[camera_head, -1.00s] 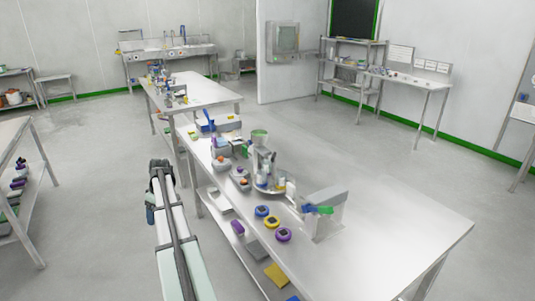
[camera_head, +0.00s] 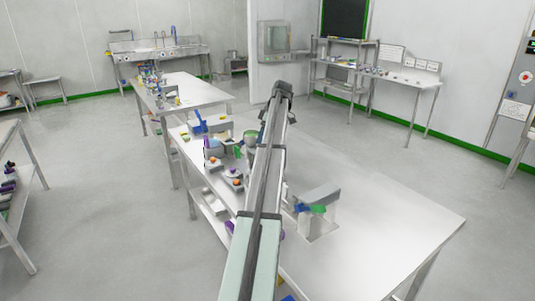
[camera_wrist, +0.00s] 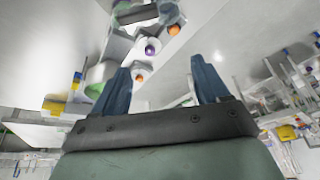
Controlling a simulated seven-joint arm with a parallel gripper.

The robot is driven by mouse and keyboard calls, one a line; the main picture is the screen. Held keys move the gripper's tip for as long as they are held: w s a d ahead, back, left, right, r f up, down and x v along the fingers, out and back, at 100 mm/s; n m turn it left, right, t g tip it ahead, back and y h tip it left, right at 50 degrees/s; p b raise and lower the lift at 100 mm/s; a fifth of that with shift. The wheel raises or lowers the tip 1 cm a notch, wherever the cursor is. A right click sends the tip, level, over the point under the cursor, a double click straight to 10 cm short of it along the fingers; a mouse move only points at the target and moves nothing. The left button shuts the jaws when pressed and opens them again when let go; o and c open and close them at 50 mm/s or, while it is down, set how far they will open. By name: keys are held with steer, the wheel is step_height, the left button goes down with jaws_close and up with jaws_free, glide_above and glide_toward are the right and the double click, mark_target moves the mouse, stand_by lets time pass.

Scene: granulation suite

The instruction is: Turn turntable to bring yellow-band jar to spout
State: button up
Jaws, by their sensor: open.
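My gripper (camera_wrist: 160,88) shows in the wrist view with its two blue fingers apart and nothing between them. Beyond the fingers are a white round piece with a purple centre (camera_wrist: 151,48) and an orange-topped piece (camera_wrist: 173,29). In the head view my arm crosses the front bench and hides the turntable and jars. A green-topped part (camera_head: 250,135) of the apparatus shows just left of the arm. I cannot make out the yellow-band jar or the spout in either current view.
The front steel bench (camera_head: 390,221) is bare on its right half. A grey stand with green and blue parts (camera_head: 318,197) is close right of my arm. Several small items, including a blue one (camera_head: 197,122), crowd the bench's left side. A second bench (camera_head: 200,89) stands behind.

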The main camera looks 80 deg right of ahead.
steer(key=s+d+r, duration=0.2)
steer(key=s+r, duration=0.1)
steer(key=s, duration=0.4)
steer(key=x, duration=1.3)
steer(key=shift+w+d+f, duration=0.15)
steer(key=shift+w+d, duration=0.05)
steer(key=shift+w, duration=0.15)
steer(key=shift+c, duration=0.3)
steer(key=c, duration=1.2)
